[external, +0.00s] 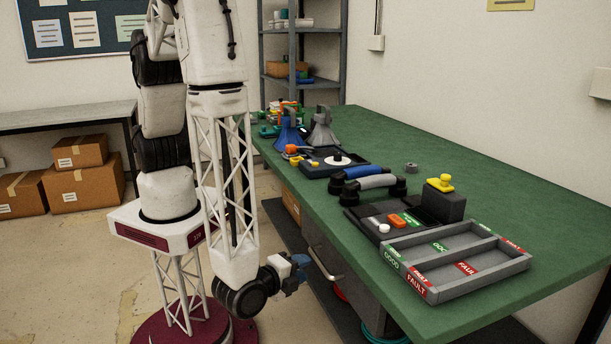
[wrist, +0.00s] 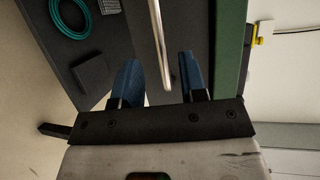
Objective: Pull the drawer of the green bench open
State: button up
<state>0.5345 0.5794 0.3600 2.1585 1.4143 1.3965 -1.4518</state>
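The green bench (external: 480,165) stands at the right in the external view, and its green edge shows in the wrist view (wrist: 231,55). The grey drawer front (external: 345,272) is below the bench top and looks closed. Its metal bar handle (external: 324,264) also shows as a pale bar in the wrist view (wrist: 159,40). My gripper (external: 302,268) is at the handle, and its blue fingers (wrist: 157,82) are apart. In the wrist view the near end of the bar lies between the fingers, without visible contact; the depth is hard to tell.
A divided tray (external: 455,290) marked GOOD and FAULT, phone parts and a blue cone (external: 289,135) stand on the bench. Below it is a dark shelf with a teal cable coil (wrist: 68,17). Cardboard boxes (external: 85,190) sit at the left; open floor lies before the bench.

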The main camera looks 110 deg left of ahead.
aim_at(318, 259)
jog(key=shift+x, duration=3.3)
grip_shut()
